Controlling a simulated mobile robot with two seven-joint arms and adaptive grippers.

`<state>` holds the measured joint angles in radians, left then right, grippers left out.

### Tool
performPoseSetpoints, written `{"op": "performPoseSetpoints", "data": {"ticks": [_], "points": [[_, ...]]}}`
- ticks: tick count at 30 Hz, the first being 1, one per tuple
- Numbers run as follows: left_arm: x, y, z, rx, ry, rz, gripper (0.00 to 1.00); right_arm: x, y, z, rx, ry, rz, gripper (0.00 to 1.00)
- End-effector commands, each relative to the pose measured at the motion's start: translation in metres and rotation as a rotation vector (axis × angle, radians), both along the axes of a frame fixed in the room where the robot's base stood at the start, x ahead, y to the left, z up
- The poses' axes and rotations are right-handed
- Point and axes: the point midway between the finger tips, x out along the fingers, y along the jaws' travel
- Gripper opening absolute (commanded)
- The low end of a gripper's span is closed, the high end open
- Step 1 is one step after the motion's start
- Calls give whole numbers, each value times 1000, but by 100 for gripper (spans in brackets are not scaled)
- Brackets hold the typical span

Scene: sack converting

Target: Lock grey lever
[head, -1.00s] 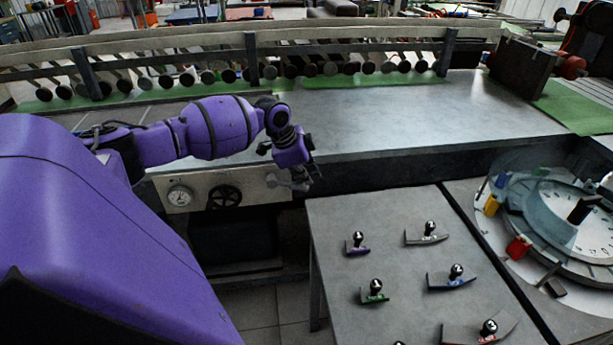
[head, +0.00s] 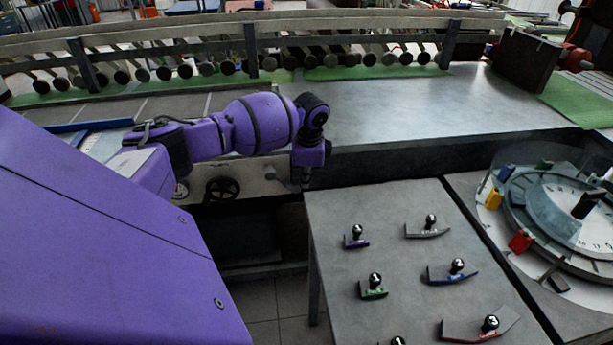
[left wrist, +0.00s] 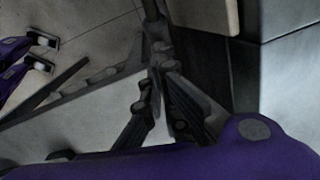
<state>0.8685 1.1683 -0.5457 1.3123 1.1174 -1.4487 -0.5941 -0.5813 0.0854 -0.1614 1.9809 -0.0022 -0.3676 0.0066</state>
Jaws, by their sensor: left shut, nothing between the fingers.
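A small grey part (head: 271,176), likely the grey lever, shows on the panel between the black handwheel (head: 222,188) and the gripper. Its angle is too small to tell, and I cannot tell whether the gripper touches it. In the left wrist view the dark fingers (left wrist: 158,98) show at the centre. My right gripper is not in view.
A round dial machine (head: 560,215) stands at right. The long metal bench (head: 430,105) behind is mostly clear. A dark gap lies below the panel.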

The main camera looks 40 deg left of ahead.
Motion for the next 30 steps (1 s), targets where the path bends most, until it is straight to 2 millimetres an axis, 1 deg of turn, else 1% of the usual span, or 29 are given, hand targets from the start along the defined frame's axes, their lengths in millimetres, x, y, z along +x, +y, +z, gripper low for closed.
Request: {"op": "performPoseSetpoints", "data": {"ticks": [6, 20, 23, 25, 30], "points": [[-1, 1, -3, 21, 25, 0, 0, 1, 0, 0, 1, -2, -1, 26], [0, 1, 0, 21, 24, 0, 0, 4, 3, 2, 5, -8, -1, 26], [0, -1, 10, 21, 22, -1, 0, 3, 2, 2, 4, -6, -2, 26], [0, -2, 21, 21, 21, -1, 0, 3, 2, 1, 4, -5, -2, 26], [-2, -8, 58, 22, 21, -1, 0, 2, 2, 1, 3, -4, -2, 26]]}}
